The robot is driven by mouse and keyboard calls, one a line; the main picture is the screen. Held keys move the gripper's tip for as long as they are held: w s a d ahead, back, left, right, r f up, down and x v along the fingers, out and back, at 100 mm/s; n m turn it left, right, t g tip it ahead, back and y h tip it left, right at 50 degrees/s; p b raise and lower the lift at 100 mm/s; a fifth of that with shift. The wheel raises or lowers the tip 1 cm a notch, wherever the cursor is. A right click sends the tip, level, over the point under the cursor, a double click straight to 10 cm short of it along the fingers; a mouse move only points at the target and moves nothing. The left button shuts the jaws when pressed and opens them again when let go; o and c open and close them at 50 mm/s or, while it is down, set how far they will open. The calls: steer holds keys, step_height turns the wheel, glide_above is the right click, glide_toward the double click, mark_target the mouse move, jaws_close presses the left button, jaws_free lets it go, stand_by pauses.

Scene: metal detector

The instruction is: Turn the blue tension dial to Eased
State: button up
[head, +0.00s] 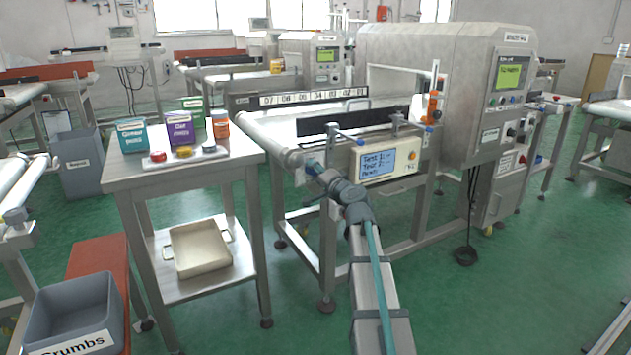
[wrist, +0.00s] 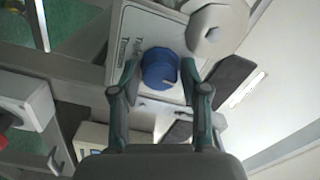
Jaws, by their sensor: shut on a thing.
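The blue tension dial (wrist: 160,68) sits on a pale plate (wrist: 132,45) with a printed label that includes the word "Tension". My gripper (wrist: 160,76) has one finger on each side of the dial and is shut on it. A light pointer line shows on the dial's lower right side. The Eased marking cannot be read, and the lower part of the plate is partly hidden by the fingers. In the head view my gripper (head: 316,170) is at the near left end of the conveyor, and it largely hides the dial there.
A white roller end (wrist: 217,28) is close beside my right finger in the wrist view. In the head view a display box (head: 373,160) hangs right of my gripper. A steel table (head: 185,168) with cartons and small test pieces stands to the left.

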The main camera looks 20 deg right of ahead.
steer(key=shift+n+b, duration=0.45)
steer(key=shift+n, duration=0.05)
steer(key=o, duration=1.1)
steer(key=shift+o, duration=0.2)
steer(key=s, duration=1.2)
steer(key=shift+d, duration=0.4)
